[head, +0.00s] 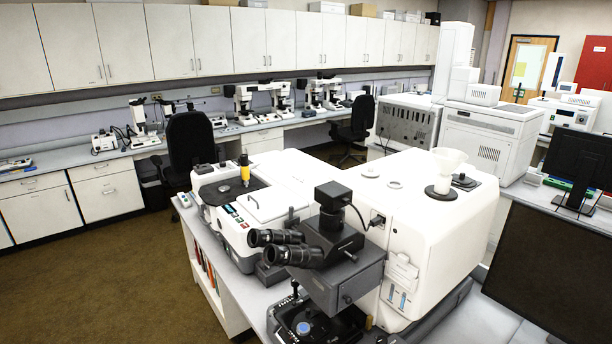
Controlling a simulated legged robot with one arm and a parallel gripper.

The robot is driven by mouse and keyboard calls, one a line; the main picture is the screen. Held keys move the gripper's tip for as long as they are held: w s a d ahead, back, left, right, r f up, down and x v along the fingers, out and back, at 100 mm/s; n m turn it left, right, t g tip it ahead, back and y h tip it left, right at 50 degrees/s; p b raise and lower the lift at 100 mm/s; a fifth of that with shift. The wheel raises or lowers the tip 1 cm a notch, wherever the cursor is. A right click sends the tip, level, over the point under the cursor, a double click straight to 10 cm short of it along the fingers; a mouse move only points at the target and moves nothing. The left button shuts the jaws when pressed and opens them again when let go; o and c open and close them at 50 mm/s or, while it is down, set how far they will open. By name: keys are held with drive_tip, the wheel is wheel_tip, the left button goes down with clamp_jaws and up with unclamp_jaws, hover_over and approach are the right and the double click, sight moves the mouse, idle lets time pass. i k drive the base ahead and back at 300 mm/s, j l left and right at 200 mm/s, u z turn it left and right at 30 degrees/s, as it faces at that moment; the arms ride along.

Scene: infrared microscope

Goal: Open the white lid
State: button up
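A white, squarish lid (274,206) lies flat on top of the left part of the white infrared microscope instrument (425,240). It looks shut. A thin bar, perhaps its handle, shows at the lid's left side. Black eyepieces (285,248) and a dark microscope body (340,262) stand in front and to the right of the lid. My gripper is not in view.
A yellow and black post (245,170) rises from a dark plate behind the lid. A white funnel (448,168) stands on the right housing. Two black chairs (190,145) (359,120) stand behind. Brown floor (110,260) is open at the left. A dark monitor (550,270) is at the right.

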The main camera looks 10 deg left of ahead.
sight(266, 205)
drive_tip(key=i+j, duration=0.1)
drive_tip(key=j, duration=0.4)
drive_tip(key=i+j+z, duration=0.1)
drive_tip(key=j, duration=0.4)
drive_tip(key=i+j, duration=0.1)
drive_tip(key=j, duration=0.35)
drive_tip(key=i+j, duration=0.1)
drive_tip(key=j, duration=0.4)
drive_tip(key=z, duration=0.05)
